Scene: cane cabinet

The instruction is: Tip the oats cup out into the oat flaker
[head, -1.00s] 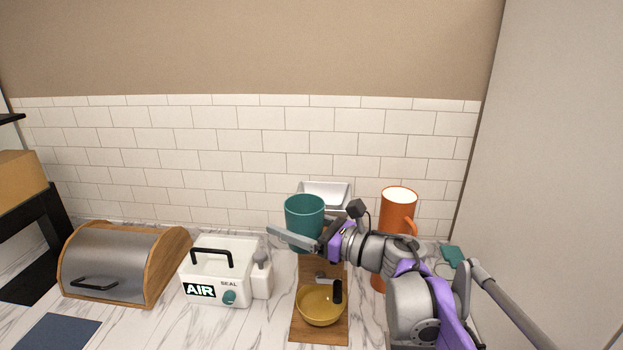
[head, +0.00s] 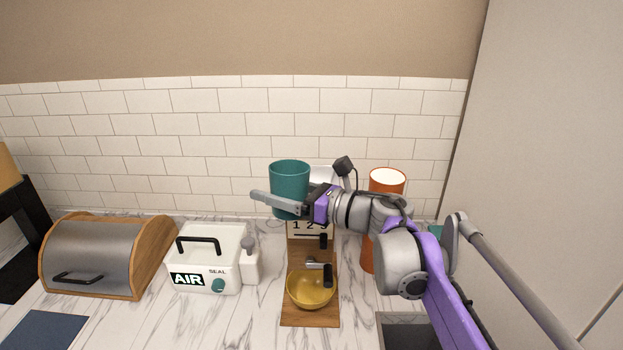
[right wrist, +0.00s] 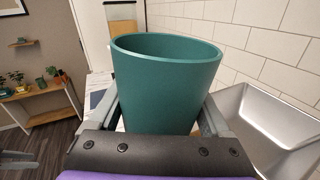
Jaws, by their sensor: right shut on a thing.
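The teal oats cup (head: 290,182) is held upright in my right gripper (head: 280,203), whose fingers are shut around it. In the right wrist view the cup (right wrist: 167,80) fills the middle between the fingers; its contents are hidden. The oat flaker stands behind and below the cup on a wooden base (head: 310,318). Its pale metal hopper (head: 322,174) is partly hidden by the cup in the head view. In the right wrist view the open hopper (right wrist: 262,122) is just right of the cup. A yellow bowl (head: 311,290) sits on the base.
An orange jug (head: 387,181) stands right of the flaker, partly behind my right arm. A white AIR SEAL box (head: 208,258) and a roll-top bread box (head: 95,257) stand to the left. Bare marble counter (head: 220,325) lies in front.

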